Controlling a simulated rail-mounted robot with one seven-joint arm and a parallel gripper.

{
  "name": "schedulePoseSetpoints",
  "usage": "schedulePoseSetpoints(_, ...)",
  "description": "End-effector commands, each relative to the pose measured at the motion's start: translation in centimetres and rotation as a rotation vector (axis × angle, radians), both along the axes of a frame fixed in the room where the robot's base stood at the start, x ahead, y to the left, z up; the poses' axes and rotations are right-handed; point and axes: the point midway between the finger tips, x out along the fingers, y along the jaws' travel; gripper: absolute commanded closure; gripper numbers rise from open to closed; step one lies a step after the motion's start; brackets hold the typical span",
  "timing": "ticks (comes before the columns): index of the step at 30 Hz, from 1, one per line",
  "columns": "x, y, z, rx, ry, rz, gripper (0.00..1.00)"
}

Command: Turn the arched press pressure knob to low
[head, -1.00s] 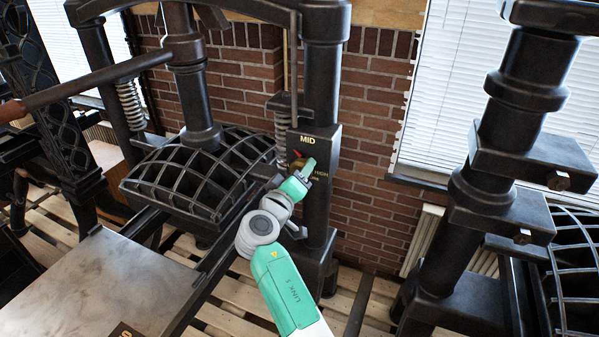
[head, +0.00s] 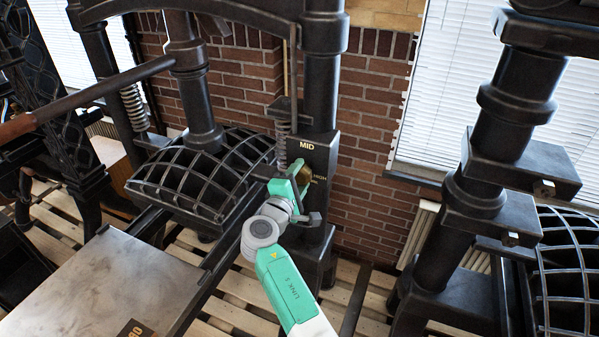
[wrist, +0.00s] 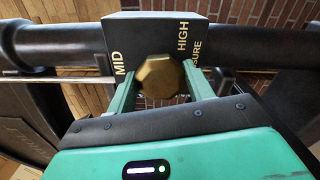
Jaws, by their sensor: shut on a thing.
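The arched press pressure knob is a brass, many-sided knob (wrist: 160,82) on a dark box (head: 318,152) on the press's right post. The box reads MID at the top and HIGH to the right; no LOW lettering shows. My gripper (wrist: 163,88) is shut on the knob, one green finger on each side in the wrist view. In the head view my gripper (head: 303,179) largely hides the knob. I cannot see a pointer, so the setting cannot be told.
The ribbed arched platen (head: 200,172) is left of my wrist, and a spring (head: 281,148) is close by the box. A metal bed plate (head: 95,285) lies front left. Another press post (head: 500,150) stands at right. A brick wall (head: 365,130) is behind.

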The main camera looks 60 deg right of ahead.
Motion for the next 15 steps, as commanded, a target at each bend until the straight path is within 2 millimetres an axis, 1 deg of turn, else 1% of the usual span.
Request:
schedulePoseSetpoints(1, -0.01, 0.0, 0.31, -0.003, 0.035, 0.0, 0.71)
schedulePoseSetpoints(6, 0.01, 0.02, 0.27, -0.014, 0.145, 0.0, 0.71)
schedulePoseSetpoints(15, 0.03, 0.02, 0.22, -0.026, 0.263, -0.001, 0.71)
